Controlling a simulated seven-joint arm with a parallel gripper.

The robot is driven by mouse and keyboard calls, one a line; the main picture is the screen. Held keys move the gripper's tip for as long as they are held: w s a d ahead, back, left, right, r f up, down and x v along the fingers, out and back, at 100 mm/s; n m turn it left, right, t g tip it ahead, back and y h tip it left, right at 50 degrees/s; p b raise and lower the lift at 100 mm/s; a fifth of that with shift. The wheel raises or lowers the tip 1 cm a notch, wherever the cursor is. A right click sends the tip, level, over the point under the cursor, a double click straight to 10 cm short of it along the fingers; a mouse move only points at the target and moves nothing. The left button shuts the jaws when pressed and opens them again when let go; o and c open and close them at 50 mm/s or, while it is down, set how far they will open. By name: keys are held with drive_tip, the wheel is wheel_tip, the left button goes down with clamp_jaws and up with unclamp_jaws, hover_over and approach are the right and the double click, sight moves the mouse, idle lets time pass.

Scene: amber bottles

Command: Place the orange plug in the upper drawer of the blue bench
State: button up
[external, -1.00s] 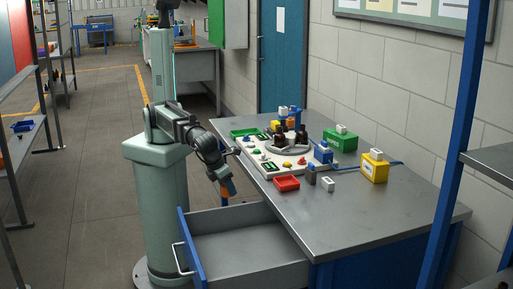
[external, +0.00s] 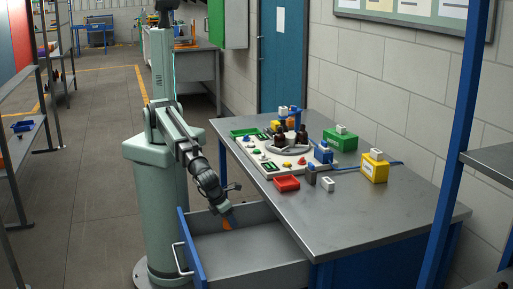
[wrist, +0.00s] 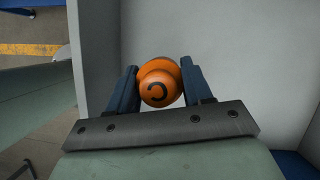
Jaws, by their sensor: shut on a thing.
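My gripper (external: 225,211) is shut on the orange plug (wrist: 160,82), which sits between the two dark fingers in the wrist view. The plug is round-ended with a dark curved mark. In the external view the plug (external: 230,222) shows as a small orange tip pointing down, over the open upper drawer (external: 265,251) of the blue bench (external: 375,262). The drawer is pulled out and looks empty. In the wrist view the pale drawer interior (wrist: 245,75) lies behind the plug. I cannot tell how high the plug is above the drawer floor.
The bench top (external: 385,215) bears a red tray (external: 286,184), a yellow box (external: 374,168), a green box (external: 340,139) and a white panel with dark bottles. The drawer's left front (external: 190,250) and the bench edge border the opening. A blue shelf post (external: 452,150) stands at right.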

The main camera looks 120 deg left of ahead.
sight(233, 241)
drive_tip(key=shift+f, duration=3.65)
drive_tip(key=shift+f, duration=0.15)
drive_tip(key=o, duration=1.1)
drive_tip(key=v, duration=1.2)
